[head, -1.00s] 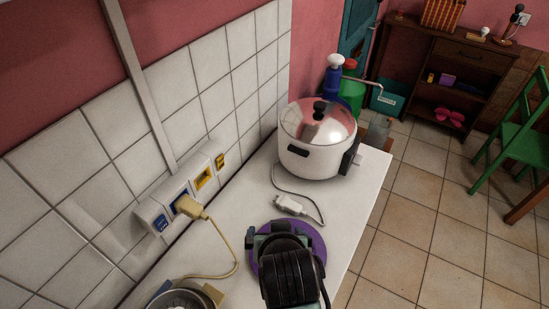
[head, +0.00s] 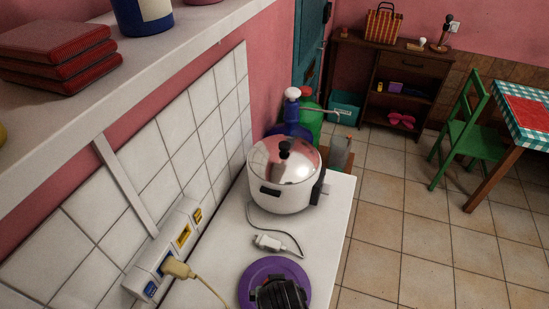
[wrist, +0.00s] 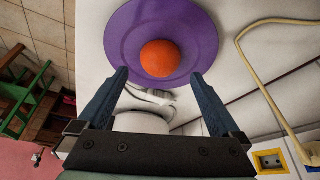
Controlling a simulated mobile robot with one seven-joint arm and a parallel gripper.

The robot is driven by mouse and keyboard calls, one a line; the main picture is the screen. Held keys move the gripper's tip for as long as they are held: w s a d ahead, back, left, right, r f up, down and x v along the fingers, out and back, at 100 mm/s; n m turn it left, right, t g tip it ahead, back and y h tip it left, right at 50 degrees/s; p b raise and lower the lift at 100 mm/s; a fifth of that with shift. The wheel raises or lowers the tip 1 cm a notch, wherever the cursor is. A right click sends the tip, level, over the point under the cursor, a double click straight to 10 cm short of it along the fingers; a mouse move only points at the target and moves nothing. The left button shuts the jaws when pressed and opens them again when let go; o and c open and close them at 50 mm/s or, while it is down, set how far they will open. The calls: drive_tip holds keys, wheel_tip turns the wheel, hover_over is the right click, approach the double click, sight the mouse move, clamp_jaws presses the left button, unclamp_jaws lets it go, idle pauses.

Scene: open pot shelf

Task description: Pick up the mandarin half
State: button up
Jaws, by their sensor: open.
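The mandarin half (wrist: 159,58) shows in the wrist view as an orange round shape on a purple plate (wrist: 122,36). My gripper (wrist: 160,78) is open and empty, with its two dark blue fingers pointing at the plate, one to each side below the mandarin half. I cannot tell how far apart in depth they are. In the head view the purple plate (head: 265,266) lies on the white counter, partly covered by my dark wrist, which hides the mandarin half.
A white cooker (head: 284,185) with a metal lid stands farther back on the counter (head: 215,255). Its white plug (head: 268,241) and cable lie between it and the plate. A yellow plug (head: 178,268) sits in the wall socket strip. A shelf (head: 150,60) juts out at upper left.

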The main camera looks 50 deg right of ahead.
drive_tip(key=shift+p+x, duration=0.45)
drive_tip(key=shift+x, duration=2.3)
drive_tip(key=shift+c, duration=0.3)
